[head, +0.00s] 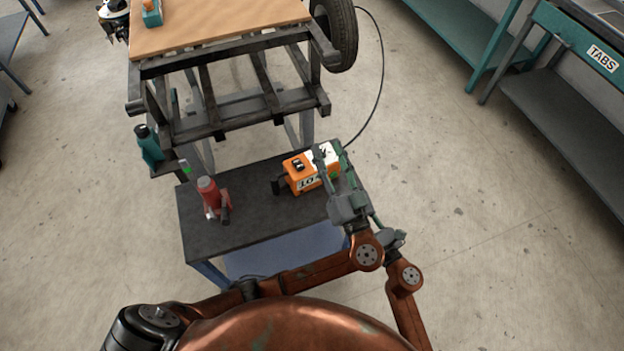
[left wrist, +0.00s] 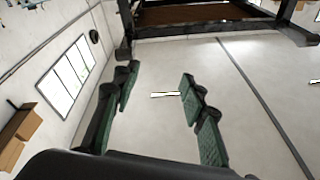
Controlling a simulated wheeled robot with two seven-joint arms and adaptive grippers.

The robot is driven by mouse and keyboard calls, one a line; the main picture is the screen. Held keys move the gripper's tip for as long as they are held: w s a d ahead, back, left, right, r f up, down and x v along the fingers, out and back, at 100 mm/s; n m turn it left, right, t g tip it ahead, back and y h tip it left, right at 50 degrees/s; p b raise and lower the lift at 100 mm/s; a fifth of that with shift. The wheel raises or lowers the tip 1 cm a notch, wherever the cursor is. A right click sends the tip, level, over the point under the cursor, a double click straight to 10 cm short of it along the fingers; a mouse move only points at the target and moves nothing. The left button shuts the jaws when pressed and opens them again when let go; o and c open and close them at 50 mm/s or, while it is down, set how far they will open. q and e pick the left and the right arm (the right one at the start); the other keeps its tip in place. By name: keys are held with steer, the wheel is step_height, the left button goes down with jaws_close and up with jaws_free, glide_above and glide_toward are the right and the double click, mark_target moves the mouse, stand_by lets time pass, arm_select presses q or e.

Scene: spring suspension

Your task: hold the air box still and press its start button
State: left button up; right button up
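The air box (head: 301,184) is orange with a white section and dark markings. It stands upright on the dark cart top in the head view. My left gripper (head: 329,150) is over its right part, fingers spread. The left wrist view shows the left gripper (left wrist: 155,95) open with nothing between its green pads, and the air box is not seen there. A green spot shows on the box's right part between the fingers; I cannot tell whether it is the start button. My right gripper (head: 388,237) is right of the left one, largely overlapped; its fingers are unclear.
A red bottle jack (head: 211,194) stands on the left of the cart top (head: 250,225). A black metal frame (head: 230,112) with a wooden top rises behind, a tyre (head: 337,33) at its right. A black hose curves between the tyre and box. Floor is clear at right.

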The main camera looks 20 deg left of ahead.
mark_target(302, 169)
arm_select(q)
steer(key=a+f+n+g, duration=0.1)
steer(key=f+n, duration=0.1)
steer(key=f, duration=0.2)
steer(key=s+a+f+n+g, duration=0.1)
steer(key=f+n, duration=0.1)
steer(key=f, duration=0.3)
steer(key=s+a+f+n+g, duration=0.1)
steer(key=a+f+n+g, duration=0.1)
steer(key=f, duration=0.2)
steer(key=shift+a+f, duration=0.1)
steer(key=shift+f, duration=0.2)
steer(key=shift+w+a, duration=0.3)
steer(key=x, duration=0.6)
steer(key=shift+w+a, duration=0.2)
steer(key=shift+a, duration=0.1)
jaws_close()
